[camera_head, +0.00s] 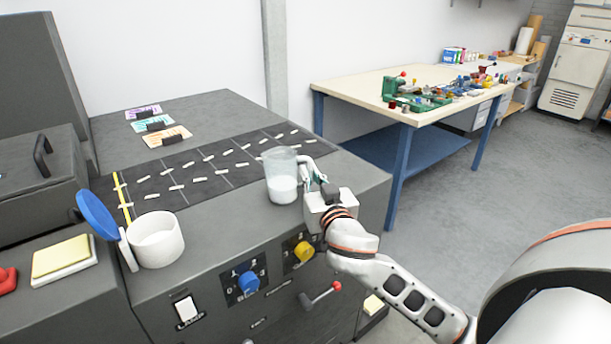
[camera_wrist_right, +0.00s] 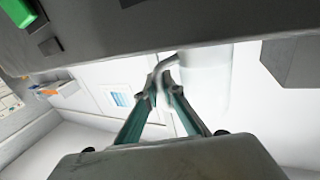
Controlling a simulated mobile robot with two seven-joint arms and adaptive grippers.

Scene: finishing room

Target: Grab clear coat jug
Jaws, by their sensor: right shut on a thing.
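The clear coat jug (camera_head: 281,183) is a see-through jug with white liquid in its lower part. It is upright at the front right of the grey machine top; I cannot tell whether it touches the surface. My right gripper (camera_head: 312,172) is at the jug's right side, shut on its handle. In the right wrist view the fingers (camera_wrist_right: 160,90) close on the curved handle, and the pale jug body (camera_wrist_right: 206,80) shows beside them. My left gripper is not in view.
A white tub (camera_head: 156,240) with a blue lid (camera_head: 97,215) beside it stands at left on the machine. A dark mat (camera_head: 150,189) with several small pale pieces lies behind the jug. A cluttered workbench (camera_head: 365,83) stands at right, with open floor before it.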

